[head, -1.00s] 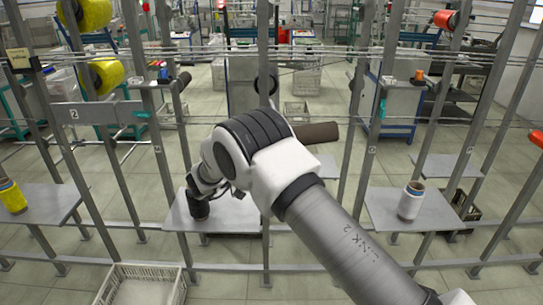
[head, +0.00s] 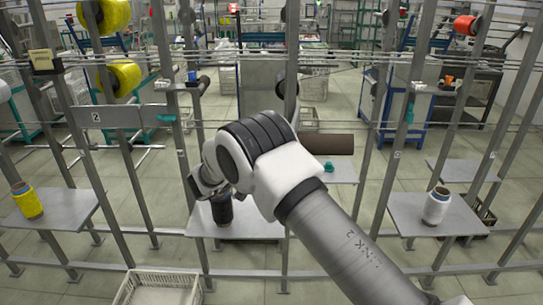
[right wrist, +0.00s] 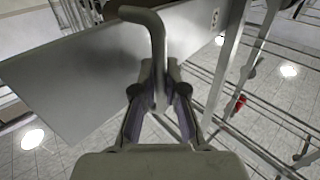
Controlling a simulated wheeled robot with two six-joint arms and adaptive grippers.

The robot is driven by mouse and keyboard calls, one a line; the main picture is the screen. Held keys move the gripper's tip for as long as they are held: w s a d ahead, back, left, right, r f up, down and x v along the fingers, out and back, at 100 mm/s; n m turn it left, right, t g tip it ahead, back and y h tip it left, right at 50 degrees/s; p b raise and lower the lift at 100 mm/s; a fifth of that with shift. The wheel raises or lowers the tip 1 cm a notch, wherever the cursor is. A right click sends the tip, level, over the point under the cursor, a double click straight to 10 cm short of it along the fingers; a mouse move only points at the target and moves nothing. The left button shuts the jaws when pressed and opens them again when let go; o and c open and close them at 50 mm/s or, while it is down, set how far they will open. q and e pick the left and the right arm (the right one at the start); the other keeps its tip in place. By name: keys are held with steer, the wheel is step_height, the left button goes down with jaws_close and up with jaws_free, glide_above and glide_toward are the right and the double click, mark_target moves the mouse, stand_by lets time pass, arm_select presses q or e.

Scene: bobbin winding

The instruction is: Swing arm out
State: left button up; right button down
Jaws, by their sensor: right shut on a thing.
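My right arm crosses the head view from the lower right and hides its own gripper there. In the right wrist view my right gripper (right wrist: 160,108) is shut on a grey bent rod (right wrist: 157,45), which looks like the swing arm. The rod rises from between the fingers and bends to the left at its top. In the head view a brown tube (head: 328,144) sticks out to the right from behind my arm. What carries the tube is hidden. My left gripper is not in view.
A black bobbin (head: 222,209) stands on the middle shelf (head: 262,227), close to my arm in the picture. A yellow bobbin (head: 27,200) and a white bobbin (head: 436,205) stand on side shelves. Grey posts and rails surround the arm. A white crate (head: 150,281) sits at the lower left.

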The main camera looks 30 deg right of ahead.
stand_by(0.3)
steer(key=c, duration=1.2)
jaws_free()
steer(key=s+a, duration=0.1)
steer(key=a, duration=1.1)
steer(key=shift+s, duration=0.4)
